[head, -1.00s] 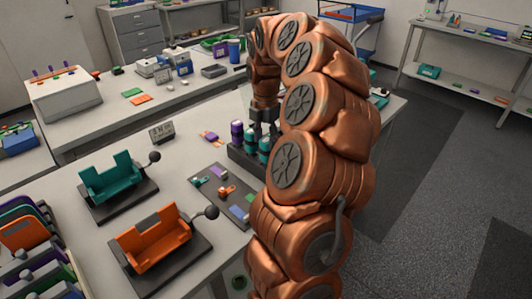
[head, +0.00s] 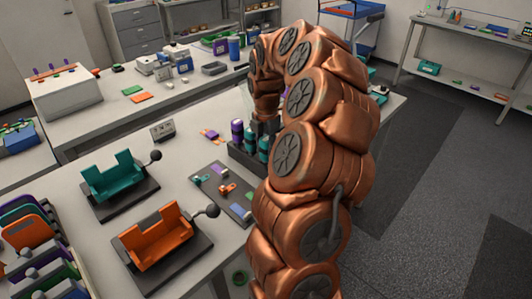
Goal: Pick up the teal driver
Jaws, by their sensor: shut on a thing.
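A dark rack (head: 240,156) near the right end of the front bench holds a purple driver (head: 237,132) and teal drivers beside it. One teal driver (head: 250,140) stands in the middle. Another teal driver (head: 264,146) is at the right, directly at my gripper (head: 266,131). My gripper points down and is shut on a teal driver, still at the rack. My arm hides the fingertips' far side and the rack's right end, so the contact is hard to see.
A teal fixture (head: 115,180) and an orange fixture (head: 158,240), each with a black-knobbed lever, stand on the front bench. A dark mat (head: 205,170) with small coloured parts lies near the rack. A small sign (head: 163,130) stands behind.

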